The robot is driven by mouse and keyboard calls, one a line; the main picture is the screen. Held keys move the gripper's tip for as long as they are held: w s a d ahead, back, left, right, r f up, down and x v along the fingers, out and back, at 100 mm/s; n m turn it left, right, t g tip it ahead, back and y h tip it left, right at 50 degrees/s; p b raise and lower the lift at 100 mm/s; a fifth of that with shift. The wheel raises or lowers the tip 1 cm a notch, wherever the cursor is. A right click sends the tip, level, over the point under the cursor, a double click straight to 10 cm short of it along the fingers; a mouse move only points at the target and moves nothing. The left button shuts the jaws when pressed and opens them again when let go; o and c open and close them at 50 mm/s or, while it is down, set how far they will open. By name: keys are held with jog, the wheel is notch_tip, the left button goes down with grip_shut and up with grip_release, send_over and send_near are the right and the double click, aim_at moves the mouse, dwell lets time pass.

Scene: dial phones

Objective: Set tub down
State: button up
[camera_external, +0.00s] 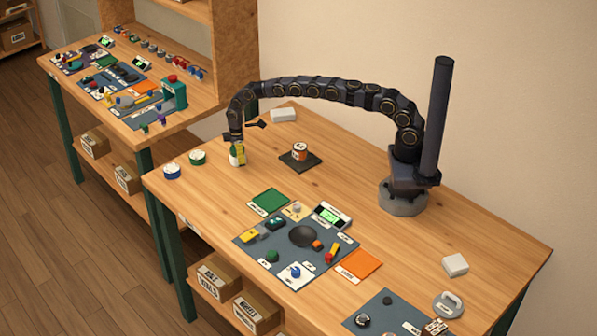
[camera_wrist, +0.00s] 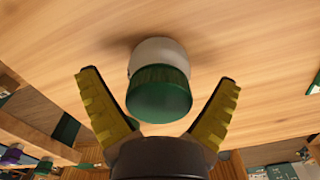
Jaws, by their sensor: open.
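A white tub with a dark green top (camera_wrist: 158,95) shows in the wrist view, between the two yellow fingers of my gripper (camera_wrist: 159,78). The fingers are spread apart with a gap on each side of the tub. The tub's white end is against or very near the wooden table top. In the external view my gripper (camera_external: 238,155) points down at the table's far left part, low over the wood. The tub there is mostly hidden by the fingers.
An orange-banded tub (camera_external: 300,150) stands on a black pad (camera_external: 311,164) to the right. A grey mat (camera_external: 252,248) with several small items lies nearer the front.

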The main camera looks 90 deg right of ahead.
notch_tip(320, 180, up, 12)
jog(key=shift+a+r, duration=0.1)
jog(key=s+a+r+m, duration=0.2)
jog(key=s+a+r, duration=1.1)
jog(key=s+r, duration=0.3)
jog(key=s+a+m, duration=0.1)
jog(key=s+a, duration=0.1)
jog(key=s, duration=1.1)
jog(key=s+a+r+g, duration=0.1)
jog(key=s+a, duration=0.2)
jog(key=s, duration=1)
jog(key=shift+s+a+m+g, duration=0.3)
jog(key=shift+s+a+m, duration=0.05)
jog(key=shift+m, duration=0.05)
